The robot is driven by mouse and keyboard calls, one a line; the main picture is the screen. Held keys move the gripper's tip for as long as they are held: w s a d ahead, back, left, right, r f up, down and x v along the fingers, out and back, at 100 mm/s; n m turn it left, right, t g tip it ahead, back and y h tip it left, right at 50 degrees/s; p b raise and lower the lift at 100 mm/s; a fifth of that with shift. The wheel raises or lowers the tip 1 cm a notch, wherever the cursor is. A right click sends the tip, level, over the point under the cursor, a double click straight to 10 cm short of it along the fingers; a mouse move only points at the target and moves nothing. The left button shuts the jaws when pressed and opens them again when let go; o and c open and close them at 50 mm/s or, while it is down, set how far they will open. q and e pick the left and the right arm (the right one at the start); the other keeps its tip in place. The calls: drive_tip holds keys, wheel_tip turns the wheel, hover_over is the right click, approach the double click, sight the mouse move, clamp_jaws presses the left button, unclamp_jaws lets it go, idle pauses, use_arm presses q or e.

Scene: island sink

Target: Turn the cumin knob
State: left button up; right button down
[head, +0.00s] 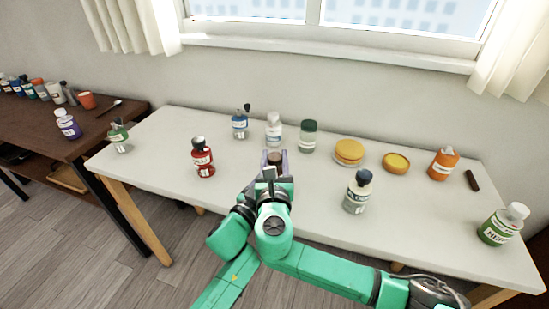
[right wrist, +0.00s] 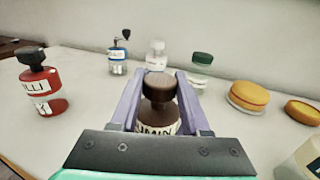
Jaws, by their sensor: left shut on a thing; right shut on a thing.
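The cumin bottle has a dark brown round knob (right wrist: 159,88) on top. In the right wrist view its pale label (right wrist: 155,127) shows letters ending in "UMIN". In the head view, my right gripper (head: 275,156) lies over my left gripper (head: 274,168). My left gripper is mostly covered and is shut on the cumin bottle below the knob. The bottle's lower part is hidden.
A red chilli bottle (head: 203,158) stands left of my grippers, and a grey-white bottle (head: 357,193) stands to the right. Behind are a blue bottle (head: 240,124), a white bottle (head: 274,131), a green-lidded jar (head: 308,137) and a yellow-lidded tub (head: 349,152).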

drive_tip(key=shift+r, duration=0.15)
drive_tip(key=shift+c, duration=1.8)
unclamp_jaws()
drive_tip(key=shift+s, duration=0.1)
drive_tip(key=shift+s, duration=0.4)
drive_tip(key=s, duration=1.1)
